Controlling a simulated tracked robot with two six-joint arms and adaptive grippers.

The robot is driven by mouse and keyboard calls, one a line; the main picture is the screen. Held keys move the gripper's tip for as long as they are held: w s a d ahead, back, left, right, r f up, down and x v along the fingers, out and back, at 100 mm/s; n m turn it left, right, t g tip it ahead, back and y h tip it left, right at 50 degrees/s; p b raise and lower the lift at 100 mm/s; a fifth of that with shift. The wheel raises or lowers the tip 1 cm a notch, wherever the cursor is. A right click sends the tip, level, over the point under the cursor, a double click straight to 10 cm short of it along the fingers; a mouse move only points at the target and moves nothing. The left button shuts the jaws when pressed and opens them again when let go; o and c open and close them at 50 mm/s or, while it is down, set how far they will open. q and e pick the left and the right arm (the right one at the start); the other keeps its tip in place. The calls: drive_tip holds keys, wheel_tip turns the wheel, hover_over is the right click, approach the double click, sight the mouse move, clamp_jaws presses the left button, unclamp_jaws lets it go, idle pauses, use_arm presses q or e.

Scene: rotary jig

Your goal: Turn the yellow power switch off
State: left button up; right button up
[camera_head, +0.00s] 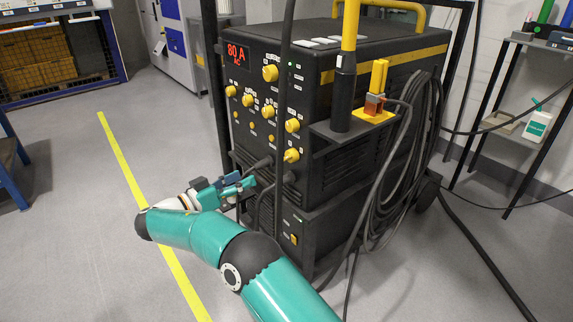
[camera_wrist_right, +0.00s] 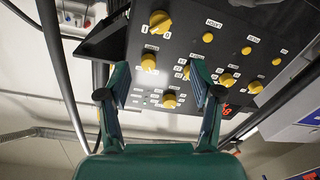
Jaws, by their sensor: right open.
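The yellow power switch (camera_head: 291,155) is the lowest large knob on the front panel of the black welding machine (camera_head: 330,160). In the right wrist view the switch (camera_wrist_right: 160,21) shows near the top, between white 1 and 0 marks. My right gripper (camera_head: 250,182) is in front of the machine, lower and to the left of the switch in the head view. In the wrist view its two fingers (camera_wrist_right: 160,82) are spread, empty, and the switch lies beyond their tips. I cannot tell the exact gap. My left gripper is not in view.
Several other yellow knobs (camera_head: 270,73) and a lit red 80 A display (camera_head: 236,53) are on the panel. A dark cable hangs in front of it. A torch holder (camera_head: 344,90) and coiled cables (camera_head: 400,150) are at the machine's right side.

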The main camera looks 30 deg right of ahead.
sight(285, 158)
drive_tip(key=d+b, duration=0.1)
drive_tip(key=d, duration=0.4)
drive_tip(key=w+d+b, duration=0.1)
drive_tip(key=d, duration=0.4)
drive_tip(key=w+d+b, duration=0.1)
drive_tip(key=d, duration=0.4)
drive_tip(key=shift+d, duration=0.2)
drive_tip(key=shift+f, duration=0.1)
drive_tip(key=c, duration=1.1)
drive_tip(key=shift+o, duration=0.2)
